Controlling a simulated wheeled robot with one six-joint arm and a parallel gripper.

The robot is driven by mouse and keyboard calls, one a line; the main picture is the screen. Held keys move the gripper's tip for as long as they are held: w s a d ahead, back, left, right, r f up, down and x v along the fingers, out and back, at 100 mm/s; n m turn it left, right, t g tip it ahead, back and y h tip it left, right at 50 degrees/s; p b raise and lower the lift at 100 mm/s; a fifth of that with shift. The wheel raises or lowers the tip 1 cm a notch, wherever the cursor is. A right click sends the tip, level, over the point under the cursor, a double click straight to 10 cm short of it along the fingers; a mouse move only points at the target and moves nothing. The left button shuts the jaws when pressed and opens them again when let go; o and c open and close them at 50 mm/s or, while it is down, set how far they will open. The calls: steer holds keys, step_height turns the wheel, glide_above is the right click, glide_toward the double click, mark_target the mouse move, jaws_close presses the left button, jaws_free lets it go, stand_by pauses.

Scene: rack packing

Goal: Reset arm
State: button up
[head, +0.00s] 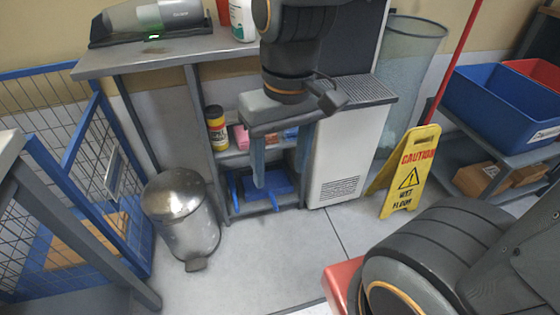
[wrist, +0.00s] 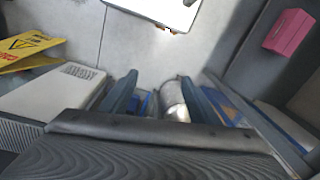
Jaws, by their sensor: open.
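My gripper (head: 281,165) is open and empty in the head view, hanging in front of the grey shelf unit with its two fingers pointing down and a gap between them. In the wrist view, my gripper (wrist: 158,98) shows two dark blue-grey fingers spread apart. Nothing is held between them. Part of my arm comes down from the top of the head view, and another dark link of mine fills its lower right.
A grey shelf unit (head: 175,52) stands behind my gripper, holding a yellow-labelled bottle (head: 216,128). A metal trash bin (head: 181,215) and blue wire cage (head: 137,215) stand left. A yellow caution sign (head: 408,175) stands right. Floor (head: 265,262) in front is clear.

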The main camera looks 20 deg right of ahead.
steer(key=shift+s, duration=0.25)
steer(key=d+r+m+p, duration=0.2)
steer(key=d+r+p, duration=0.5)
steer(key=p, duration=0.8)
steer(key=shift+d+r+m+h, duration=0.3)
steer(key=shift+d+r, duration=0.1)
steer(key=shift+d, duration=0.25)
